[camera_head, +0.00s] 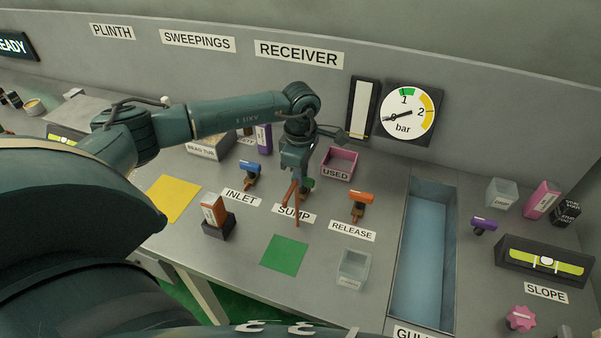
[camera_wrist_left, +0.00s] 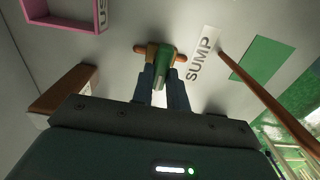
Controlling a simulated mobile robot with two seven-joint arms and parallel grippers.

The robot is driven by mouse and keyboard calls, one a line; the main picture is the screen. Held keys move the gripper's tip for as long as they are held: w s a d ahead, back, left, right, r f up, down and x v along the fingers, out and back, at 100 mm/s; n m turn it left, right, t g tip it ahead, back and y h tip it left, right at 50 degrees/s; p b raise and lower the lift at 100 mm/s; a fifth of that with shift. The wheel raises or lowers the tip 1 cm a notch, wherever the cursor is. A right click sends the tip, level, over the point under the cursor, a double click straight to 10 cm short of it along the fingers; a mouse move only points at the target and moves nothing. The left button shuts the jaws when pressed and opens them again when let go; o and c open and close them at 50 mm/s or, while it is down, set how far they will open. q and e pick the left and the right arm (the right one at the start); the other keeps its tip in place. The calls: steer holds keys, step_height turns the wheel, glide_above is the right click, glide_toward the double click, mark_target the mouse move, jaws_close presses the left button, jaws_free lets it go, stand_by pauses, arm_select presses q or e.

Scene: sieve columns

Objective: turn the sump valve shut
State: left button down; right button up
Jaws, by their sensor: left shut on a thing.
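The sump valve (camera_head: 307,184) stands behind the SUMP label (camera_head: 294,214), mostly hidden by my gripper in the head view. In the left wrist view the valve's green handle (camera_wrist_left: 163,55) lies between my fingers, across a short orange-brown piece. My left gripper (camera_head: 300,178) reaches down from above and is shut on this handle; its two dark fingers (camera_wrist_left: 162,86) also show in the left wrist view. How far the valve is turned I cannot tell. My right gripper is not in view.
The blue INLET valve (camera_head: 250,169) is left and the orange RELEASE valve (camera_head: 361,199) right. The pink USED box (camera_head: 340,163) is behind. A green square (camera_head: 284,252) lies in front. The gauge (camera_head: 407,111) reads near zero.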

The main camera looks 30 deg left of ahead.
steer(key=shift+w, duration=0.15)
arm_select(q)
steer(key=c, duration=1.4)
jaws_free()
steer(key=shift+r, duration=0.1)
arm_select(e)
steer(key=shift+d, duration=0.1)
arm_select(q)
step_height(320, 180, up, 13)
steer(key=shift+p, duration=0.65)
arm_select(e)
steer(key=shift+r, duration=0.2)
